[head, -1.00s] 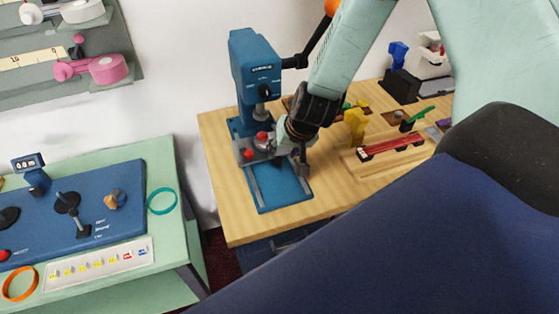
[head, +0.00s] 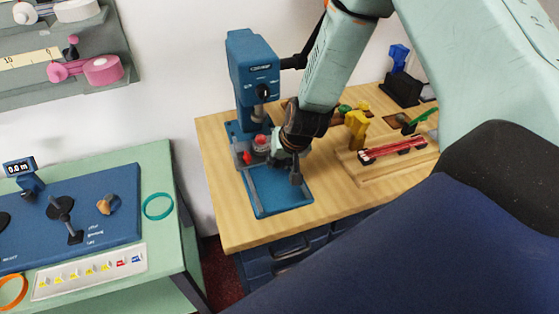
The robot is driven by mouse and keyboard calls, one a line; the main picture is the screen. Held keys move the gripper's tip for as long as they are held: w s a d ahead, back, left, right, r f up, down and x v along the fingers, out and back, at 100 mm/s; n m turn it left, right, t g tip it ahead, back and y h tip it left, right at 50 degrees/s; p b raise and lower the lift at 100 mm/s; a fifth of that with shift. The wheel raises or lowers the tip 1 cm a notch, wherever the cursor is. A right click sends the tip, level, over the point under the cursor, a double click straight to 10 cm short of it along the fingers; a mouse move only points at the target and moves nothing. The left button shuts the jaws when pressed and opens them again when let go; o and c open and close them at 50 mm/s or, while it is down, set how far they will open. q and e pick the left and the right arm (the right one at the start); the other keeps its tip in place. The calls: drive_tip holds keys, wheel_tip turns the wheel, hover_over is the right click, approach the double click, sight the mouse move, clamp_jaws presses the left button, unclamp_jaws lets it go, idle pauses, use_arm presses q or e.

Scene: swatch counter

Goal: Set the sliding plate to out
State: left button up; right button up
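The blue press-like machine (head: 254,75) stands on the left part of the wooden table. At its foot is a blue plate (head: 280,195) lying flat between pale side rails. It reaches toward the table's front edge. I take this to be the sliding plate. A red knob (head: 261,141) sits behind it under the machine's head. My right gripper (head: 288,168) is low over the rear right part of the plate, and its wrist hides what lies behind. I cannot tell whether its fingers touch the plate or are open. My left gripper is not in view.
A wooden block with a red bar (head: 392,150) and a yellow piece (head: 357,128) stand to the right of the gripper. A green counter (head: 185,240) with a blue control panel (head: 100,218) stands at the left. A gap separates it from the table.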

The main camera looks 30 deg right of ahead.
clamp_jaws()
drive_tip(key=shift+s, duration=0.1)
idle(0.3)
